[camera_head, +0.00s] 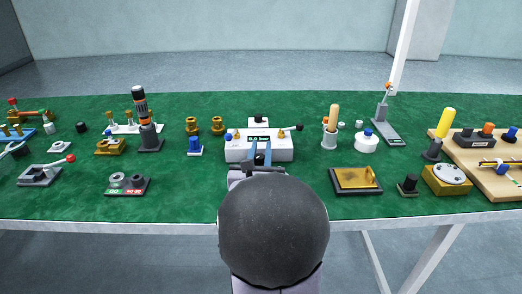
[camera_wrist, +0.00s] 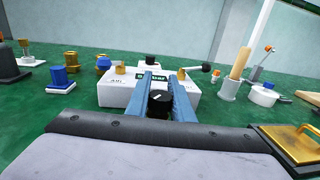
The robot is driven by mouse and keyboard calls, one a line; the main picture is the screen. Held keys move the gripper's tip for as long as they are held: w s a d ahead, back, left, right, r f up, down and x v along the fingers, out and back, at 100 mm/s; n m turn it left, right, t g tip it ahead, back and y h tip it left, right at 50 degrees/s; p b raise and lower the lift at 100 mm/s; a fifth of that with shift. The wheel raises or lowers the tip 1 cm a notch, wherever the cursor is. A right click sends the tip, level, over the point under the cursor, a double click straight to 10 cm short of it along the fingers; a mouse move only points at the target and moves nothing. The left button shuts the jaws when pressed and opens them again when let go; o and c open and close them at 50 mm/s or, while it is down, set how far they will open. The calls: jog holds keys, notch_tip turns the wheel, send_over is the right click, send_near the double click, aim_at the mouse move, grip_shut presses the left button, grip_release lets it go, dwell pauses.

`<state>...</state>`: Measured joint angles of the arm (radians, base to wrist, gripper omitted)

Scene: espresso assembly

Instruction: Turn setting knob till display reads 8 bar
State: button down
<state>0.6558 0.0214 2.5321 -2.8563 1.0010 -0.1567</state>
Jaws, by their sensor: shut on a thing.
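A white box (camera_head: 240,150) stands mid-table, and it also shows in the wrist view (camera_wrist: 112,95). Its dark display (camera_head: 258,139) appears to read 0.0 bar, though the digits are small. In the wrist view a blue finger covers part of the display (camera_wrist: 127,76). The black setting knob (camera_wrist: 160,104) is on the box's near side, with a slanted white mark on its face. My gripper (camera_head: 260,158) has its blue fingers on either side of the knob and is shut on it.
A black knob (camera_head: 258,120) is at the back of the box, and a black-tipped lever (camera_head: 298,128) sticks out on the right. A blue-topped block (camera_head: 195,146) stands to the left, and a white blue-knobbed pot (camera_head: 366,142) to the right.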

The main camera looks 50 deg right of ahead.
jog(key=c, duration=1.5)
grip_release()
jog(key=shift+c, duration=0.2)
jog(key=shift+r, duration=0.15)
notch_tip(320, 180, up, 10)
jog(key=p, duration=0.2)
